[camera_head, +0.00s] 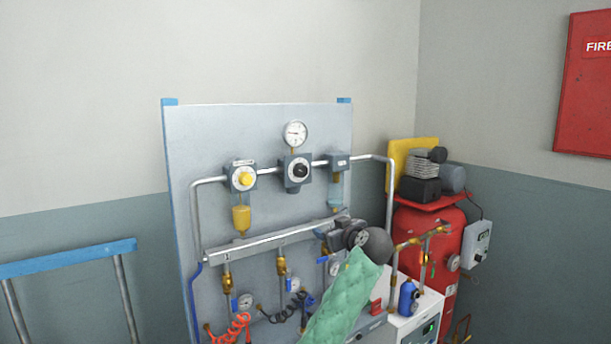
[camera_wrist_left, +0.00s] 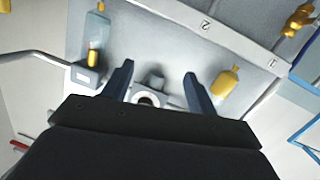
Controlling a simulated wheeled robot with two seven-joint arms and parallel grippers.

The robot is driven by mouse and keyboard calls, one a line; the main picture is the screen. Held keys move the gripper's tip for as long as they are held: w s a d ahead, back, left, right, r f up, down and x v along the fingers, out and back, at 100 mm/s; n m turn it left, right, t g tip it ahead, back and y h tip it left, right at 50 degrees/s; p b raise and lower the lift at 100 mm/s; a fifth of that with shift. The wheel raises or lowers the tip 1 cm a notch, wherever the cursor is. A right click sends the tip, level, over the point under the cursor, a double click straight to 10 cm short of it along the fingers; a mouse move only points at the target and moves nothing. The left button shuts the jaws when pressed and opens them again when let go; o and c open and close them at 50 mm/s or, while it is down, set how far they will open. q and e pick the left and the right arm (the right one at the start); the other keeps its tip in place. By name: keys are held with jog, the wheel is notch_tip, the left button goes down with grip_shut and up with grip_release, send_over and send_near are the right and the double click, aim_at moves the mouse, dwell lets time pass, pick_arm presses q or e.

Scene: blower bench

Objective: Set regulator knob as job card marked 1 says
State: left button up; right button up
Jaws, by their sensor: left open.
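The regulator knob (camera_head: 301,170) is black on a pale ring, on a grey regulator body below a round gauge (camera_head: 294,133). In the left wrist view the regulator (camera_wrist_left: 155,79) shows between the fingers, its pale ring partly hidden by the gripper body. My left gripper (camera_head: 334,229) is open and empty. In the head view it is below and right of the knob, apart from it. In the wrist view its fingertips (camera_wrist_left: 159,72) are spread. No job card marked 1 can be made out. My right gripper is not in view.
A yellow knob (camera_head: 246,179) sits left on the same pipe. A numbered manifold bar (camera_head: 270,240) crosses the panel (camera_head: 205,130) below, with brass valves and coiled hoses. A red compressor tank (camera_head: 440,230) stands at right. A blue-topped rail (camera_head: 65,258) is at left.

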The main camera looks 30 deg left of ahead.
aim_at(303, 171)
pick_arm(q)
jog(key=a+r+n+g+y, duration=0.1)
jog(key=a+r+n+y, duration=0.25)
jog(key=r, duration=1.05)
jog(key=shift+n+g+h, duration=0.25)
jog(key=shift+g+h, duration=0.05)
jog(key=shift+h, duration=0.05)
jog(key=p+x, duration=0.2)
jog(key=x, duration=0.1)
jog(key=p+x, duration=0.1)
jog(key=x, duration=0.3)
jog(key=shift+w+d+r+p, duration=0.15)
jog(key=shift+w+d+p, duration=0.05)
jog(key=shift+w+p, duration=0.2)
jog(key=shift+w+a, duration=0.2)
jog(key=shift+a, duration=0.4)
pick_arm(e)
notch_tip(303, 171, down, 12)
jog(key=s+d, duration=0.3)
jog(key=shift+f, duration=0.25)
pick_arm(q)
jog(key=c, duration=1)
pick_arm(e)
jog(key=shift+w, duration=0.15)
